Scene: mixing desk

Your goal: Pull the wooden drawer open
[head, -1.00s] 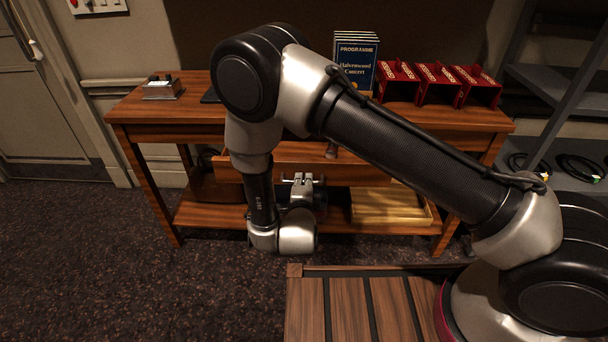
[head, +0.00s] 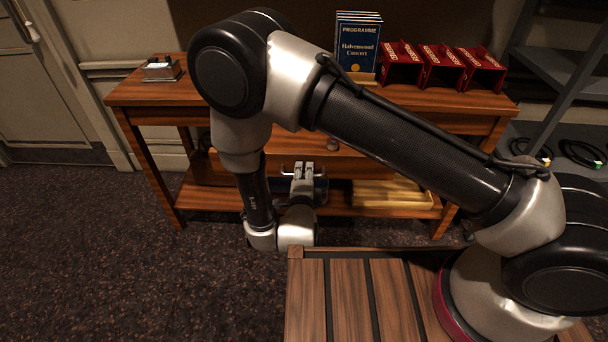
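The wooden drawer (head: 365,165) sits under the desk top and stands out from the desk, partly open. A small brown rounded object (head: 333,144) shows at its top, apparently inside. A pale metal bar handle (head: 286,172) is on its front. My gripper (head: 303,170) is at this handle, fingers pointing toward the desk and close together, and appears shut on the bar. The exact finger contact is too small to see clearly.
The wooden desk (head: 150,92) carries a metal card box (head: 161,70), blue programmes (head: 358,45) and red stands (head: 440,65). A pale wooden tray (head: 390,194) lies on the lower shelf. A grey rack (head: 560,85) stands right. Dark carpet (head: 110,260) is clear at left.

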